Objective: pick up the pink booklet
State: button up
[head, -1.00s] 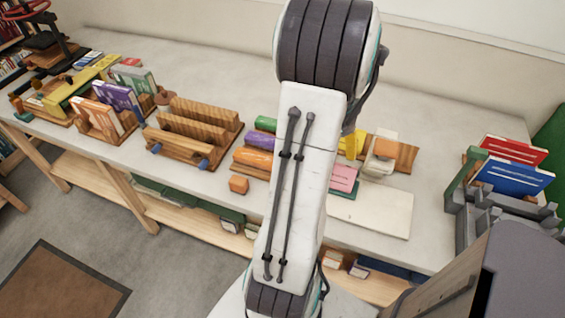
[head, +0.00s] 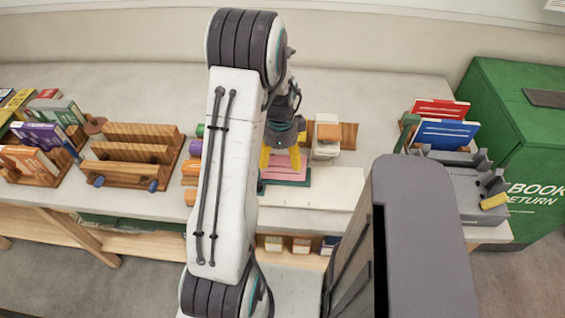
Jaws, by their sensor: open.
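The pink booklet (head: 286,172) lies flat on the table, on top of a dark green booklet or board (head: 299,182) whose edge shows around it. My arm hides part of its left side. My gripper (head: 281,157) has yellow fingers and hangs over the back part of the pink booklet. Its fingers are apart and hold nothing that I can see. I cannot tell whether the fingertips touch the booklet.
A pale flat board (head: 330,190) lies right of the booklet. Wooden racks (head: 135,150) are at left. A grey holder (head: 462,185) with a blue book (head: 444,133) is at right, near a green book return bin (head: 530,130).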

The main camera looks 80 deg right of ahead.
aim_at(282, 162)
jog(key=shift+s+f, duration=0.15)
jog(key=shift+f, duration=1.5)
jog(key=shift+c, duration=0.2)
jog(key=c, duration=1.3)
jog(key=shift+c, duration=0.2)
jog(key=shift+r, duration=0.15)
